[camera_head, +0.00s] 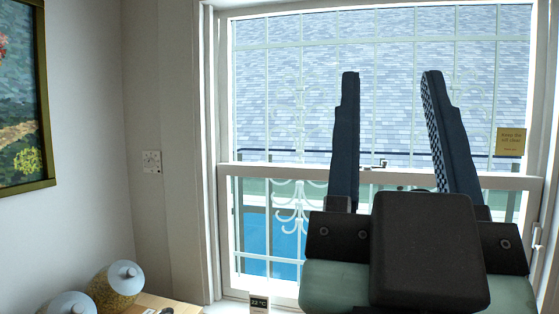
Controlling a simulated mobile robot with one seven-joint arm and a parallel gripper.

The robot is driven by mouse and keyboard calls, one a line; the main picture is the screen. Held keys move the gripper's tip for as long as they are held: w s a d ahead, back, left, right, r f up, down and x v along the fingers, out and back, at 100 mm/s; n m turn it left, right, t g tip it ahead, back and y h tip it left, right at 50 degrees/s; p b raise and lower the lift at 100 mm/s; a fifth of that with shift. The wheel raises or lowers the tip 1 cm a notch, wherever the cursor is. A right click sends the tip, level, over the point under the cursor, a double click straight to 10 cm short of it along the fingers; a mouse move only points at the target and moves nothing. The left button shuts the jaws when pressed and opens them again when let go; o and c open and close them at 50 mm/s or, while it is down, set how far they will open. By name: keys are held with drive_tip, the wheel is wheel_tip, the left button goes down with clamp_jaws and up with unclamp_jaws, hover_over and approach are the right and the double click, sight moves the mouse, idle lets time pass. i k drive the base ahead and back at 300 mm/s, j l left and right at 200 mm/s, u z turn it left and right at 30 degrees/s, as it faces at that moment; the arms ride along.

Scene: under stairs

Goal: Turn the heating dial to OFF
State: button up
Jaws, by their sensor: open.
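A small white square plate with a round dial (151,161) is on the wall left of the window. It looks like the heating dial, but its markings and setting are too small to read. My gripper (391,73) is at the right of the view, in front of the window, with its two dark fingers pointing up. The fingers are wide apart with nothing between them. The gripper is well to the right of the dial and does not touch it.
The window (285,170) has bars outside and a yellow note (511,142) at its right. A small display reading about 22 °C (259,304) stands at the sill. Lidded jars (118,284) are at lower left, below a framed picture (20,95). Wall around the dial is clear.

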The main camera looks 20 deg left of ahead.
sight(149, 162)
drive_tip(key=u, duration=1.15)
drive_tip(key=i+u, duration=0.3)
drive_tip(key=i, duration=0.15)
drive_tip(key=i+l+u, duration=0.1)
drive_tip(key=i+u, duration=0.15)
drive_tip(key=i, duration=0.2)
drive_tip(key=i+l+u, duration=0.3)
drive_tip(key=i, duration=0.15)
drive_tip(key=i+l+u, duration=0.25)
drive_tip(key=i, duration=0.2)
drive_tip(key=i+l, duration=0.1)
drive_tip(key=l, duration=0.15)
drive_tip(key=i+l, duration=0.1)
drive_tip(key=l, duration=0.15)
